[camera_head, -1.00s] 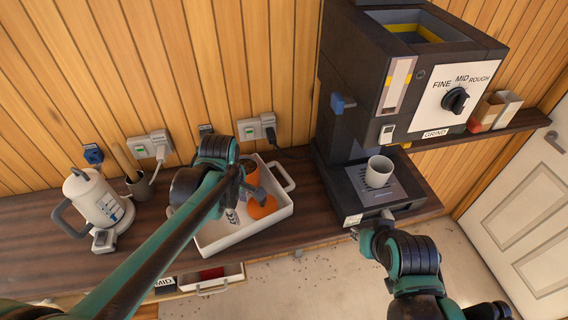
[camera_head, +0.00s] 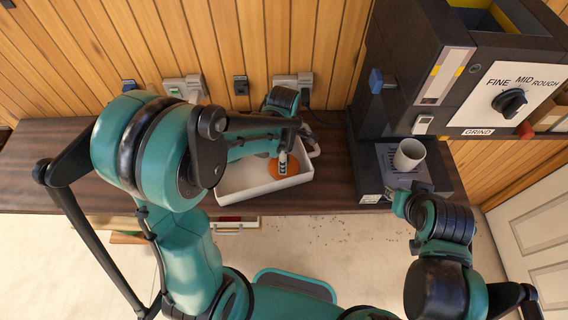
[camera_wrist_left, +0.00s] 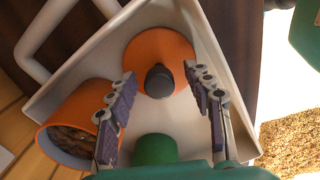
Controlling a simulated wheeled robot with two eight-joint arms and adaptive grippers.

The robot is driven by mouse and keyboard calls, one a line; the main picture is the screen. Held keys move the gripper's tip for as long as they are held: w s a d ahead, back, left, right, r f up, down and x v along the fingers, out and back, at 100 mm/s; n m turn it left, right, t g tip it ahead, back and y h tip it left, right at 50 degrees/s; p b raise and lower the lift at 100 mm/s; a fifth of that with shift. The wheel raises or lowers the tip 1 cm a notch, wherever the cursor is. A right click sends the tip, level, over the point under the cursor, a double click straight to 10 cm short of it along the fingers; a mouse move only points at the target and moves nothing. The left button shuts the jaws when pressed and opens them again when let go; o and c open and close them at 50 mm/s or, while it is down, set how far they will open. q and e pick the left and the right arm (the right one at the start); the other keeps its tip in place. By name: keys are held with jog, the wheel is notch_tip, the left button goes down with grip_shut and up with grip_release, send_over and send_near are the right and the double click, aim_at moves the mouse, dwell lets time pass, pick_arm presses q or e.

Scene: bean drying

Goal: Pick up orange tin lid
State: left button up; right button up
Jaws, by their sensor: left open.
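The orange tin lid (camera_wrist_left: 145,40), a disc with a black knob, lies in the white tray in the left wrist view. In the head view an orange piece (camera_head: 292,168) shows beside my left gripper (camera_head: 283,160). My left gripper (camera_wrist_left: 159,80) is open, its two fingers pointing toward the lid with the knob between their lines. No contact shows. An orange tin (camera_wrist_left: 72,108) with dark contents lies tilted to the left of the fingers. My right gripper (camera_head: 400,205) is by the grinder's front; its jaws are too small to read.
The white tray (camera_head: 262,195) has raised walls around the lid and tin. A green round thing (camera_wrist_left: 155,149) shows low between the fingers. The grinder (camera_head: 440,80) holds a white cup (camera_head: 409,154) at the right. The wooden counter (camera_head: 330,185) is bare beside the tray.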

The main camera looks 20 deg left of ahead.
pick_arm(q)
jog(key=shift+c, duration=0.2)
jog(key=c, duration=0.6)
grip_shut()
notch_tip(320, 180, up, 10)
jog(key=shift+r+p, duration=0.1)
jog(key=shift+p, duration=0.45)
